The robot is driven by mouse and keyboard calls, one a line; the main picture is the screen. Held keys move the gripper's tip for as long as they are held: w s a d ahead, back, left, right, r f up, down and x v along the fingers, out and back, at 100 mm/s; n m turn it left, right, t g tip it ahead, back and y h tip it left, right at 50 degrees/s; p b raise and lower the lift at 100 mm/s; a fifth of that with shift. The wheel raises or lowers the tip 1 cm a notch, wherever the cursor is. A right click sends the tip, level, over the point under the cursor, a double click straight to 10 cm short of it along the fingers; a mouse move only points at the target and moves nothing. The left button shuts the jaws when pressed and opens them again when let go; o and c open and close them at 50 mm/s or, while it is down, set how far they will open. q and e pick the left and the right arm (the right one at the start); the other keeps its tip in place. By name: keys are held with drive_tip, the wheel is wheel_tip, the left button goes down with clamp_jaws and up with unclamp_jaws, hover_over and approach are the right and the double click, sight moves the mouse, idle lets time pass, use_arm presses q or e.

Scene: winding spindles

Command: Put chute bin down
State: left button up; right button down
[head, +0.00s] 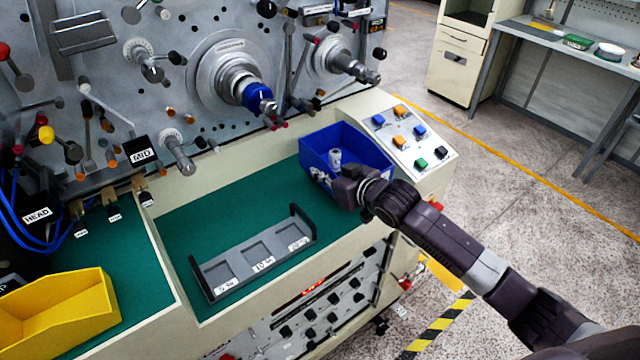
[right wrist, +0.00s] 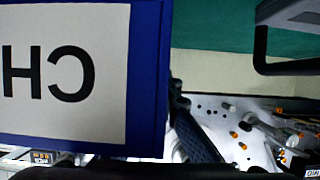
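The blue chute bin (head: 308,157) is at the right end of the green-floored bay of the machine, beside the button panel. A dark finger (right wrist: 195,135) lies close beside the wall's edge. Whether the bin touches the green floor I cannot tell. My left gripper is out of view.
A grey rack (head: 255,262) with labelled slots lies on the green floor (head: 215,205), left of the bin. A yellow bin (head: 62,318) is at the lower left. Spindles, including a blue-collared one (head: 258,95), project above the bay. The button panel (head: 408,140) stands right of the bin.

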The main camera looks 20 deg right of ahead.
sight(326, 189)
drive_tip(key=shift+f, duration=2.25)
drive_tip(key=c, duration=2.7)
unclamp_jaws()
drive_tip(key=shift+f, duration=0.15)
drive_tip(key=o, duration=0.5)
drive_tip(key=shift+o, duration=0.2)
